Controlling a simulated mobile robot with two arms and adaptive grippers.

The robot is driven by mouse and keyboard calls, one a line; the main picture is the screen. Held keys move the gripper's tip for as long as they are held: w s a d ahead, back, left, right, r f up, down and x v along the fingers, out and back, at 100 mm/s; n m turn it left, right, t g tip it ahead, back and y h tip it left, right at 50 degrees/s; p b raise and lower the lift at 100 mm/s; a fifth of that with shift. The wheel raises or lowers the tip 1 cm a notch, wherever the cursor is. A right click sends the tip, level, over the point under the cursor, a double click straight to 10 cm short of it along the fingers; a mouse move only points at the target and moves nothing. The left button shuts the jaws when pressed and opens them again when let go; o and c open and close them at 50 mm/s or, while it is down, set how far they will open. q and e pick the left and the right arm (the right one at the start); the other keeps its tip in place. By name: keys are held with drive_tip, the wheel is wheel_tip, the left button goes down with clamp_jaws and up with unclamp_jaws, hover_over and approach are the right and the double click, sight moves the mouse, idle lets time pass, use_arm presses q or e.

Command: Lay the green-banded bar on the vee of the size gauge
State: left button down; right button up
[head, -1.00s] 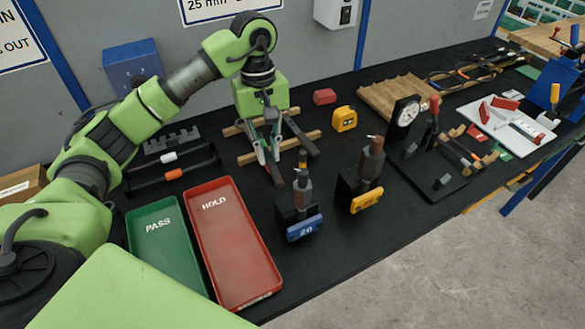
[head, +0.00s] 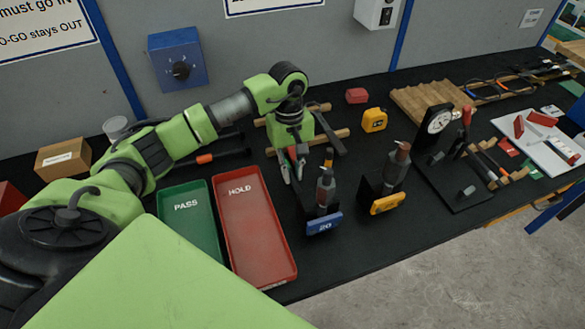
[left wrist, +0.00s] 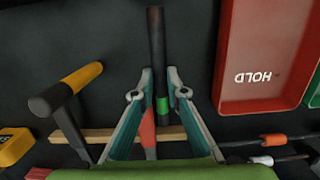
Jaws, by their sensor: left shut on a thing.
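My left gripper (head: 292,172) is low over the wooden rack strips (head: 332,137) behind the trays. In the left wrist view its teal fingers (left wrist: 162,96) are shut on the green-banded bar (left wrist: 156,45), a dark rod with the green band between the fingertips. The bar's far end sticks out beyond them. Whether it still touches the rack I cannot tell. A red-banded piece (left wrist: 148,128) shows beside it, between the fingers. The dial gauge (head: 439,122) stands on a black base at the right; a small dark block (head: 466,191) sits on that base. My right gripper is out of view.
The green PASS tray (head: 190,232) and red HOLD tray (head: 255,235) lie in front. A blue stand (head: 323,222) and a yellow-fronted stand (head: 387,203), each with an upright tool, stand between gripper and dial gauge. A yellow tape measure (head: 374,120) lies behind.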

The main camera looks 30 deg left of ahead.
use_arm(q)
drive_tip(key=shift+f, duration=0.1)
drive_tip(key=c, duration=2)
unclamp_jaws()
